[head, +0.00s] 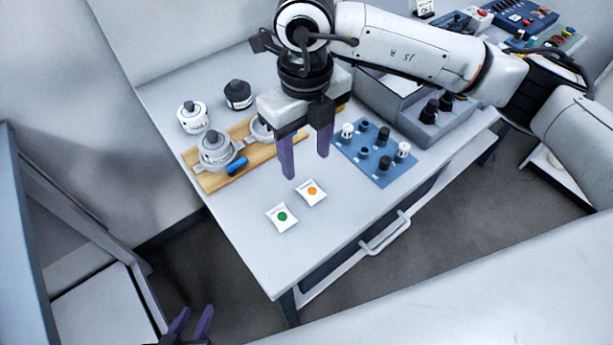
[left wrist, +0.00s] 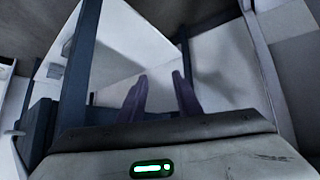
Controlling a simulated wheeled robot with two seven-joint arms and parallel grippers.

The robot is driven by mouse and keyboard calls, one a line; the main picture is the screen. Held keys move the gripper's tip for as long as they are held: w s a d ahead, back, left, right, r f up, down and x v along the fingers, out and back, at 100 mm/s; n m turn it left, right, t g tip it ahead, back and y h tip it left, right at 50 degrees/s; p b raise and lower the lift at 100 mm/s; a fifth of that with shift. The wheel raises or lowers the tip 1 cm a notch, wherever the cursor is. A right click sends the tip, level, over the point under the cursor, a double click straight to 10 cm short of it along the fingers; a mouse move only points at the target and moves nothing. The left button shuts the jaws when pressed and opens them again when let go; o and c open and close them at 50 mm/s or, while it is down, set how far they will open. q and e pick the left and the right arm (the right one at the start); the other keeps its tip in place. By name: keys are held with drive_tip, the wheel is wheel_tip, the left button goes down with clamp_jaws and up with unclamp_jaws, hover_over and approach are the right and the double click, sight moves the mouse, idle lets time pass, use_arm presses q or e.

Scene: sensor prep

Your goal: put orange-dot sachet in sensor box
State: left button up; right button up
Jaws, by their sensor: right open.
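The orange-dot sachet (head: 304,199) is a small white square with an orange dot, lying flat on the white table. My right gripper (head: 304,157) is open and empty, pointing down above and behind the sachet, apart from it. A grey open box (head: 384,107), likely the sensor box, stands at the back right of the table, partly hidden by my right arm. Black-topped parts stand in its right section. My left gripper (head: 191,325) is low at the bottom left, off the table, open and empty; it also shows in the left wrist view (left wrist: 160,90).
A green-dot sachet (head: 282,227) lies just in front left of the orange-dot one. A blue mat (head: 372,167) with several small knobbed parts lies to the right. A wooden board (head: 214,181) with round grey devices lies to the left. The front table corner is clear.

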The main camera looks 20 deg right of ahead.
sight(308, 186)
drive_tip(key=shift+s+f, duration=0.2)
drive_tip(key=shift+f, duration=1.15)
wheel_tip(308, 186, down, 4)
drive_tip(key=shift+d+f+p, duration=0.15)
drive_tip(key=shift+f+p, duration=0.05)
drive_tip(key=shift+p, duration=0.35)
drive_tip(key=shift+w+f, duration=0.1)
drive_tip(key=shift+f, duration=0.25)
use_arm(q)
drive_tip(key=shift+s+r, duration=0.4)
drive_tip(key=shift+r, duration=0.05)
use_arm(e)
drive_tip(key=shift+c, duration=0.3)
drive_tip(key=c, duration=1)
use_arm(q)
drive_tip(key=shift+s+f, duration=0.2)
drive_tip(key=shift+s, duration=0.1)
use_arm(e)
drive_tip(key=shift+c, duration=0.7)
drive_tip(key=shift+r, duration=0.1)
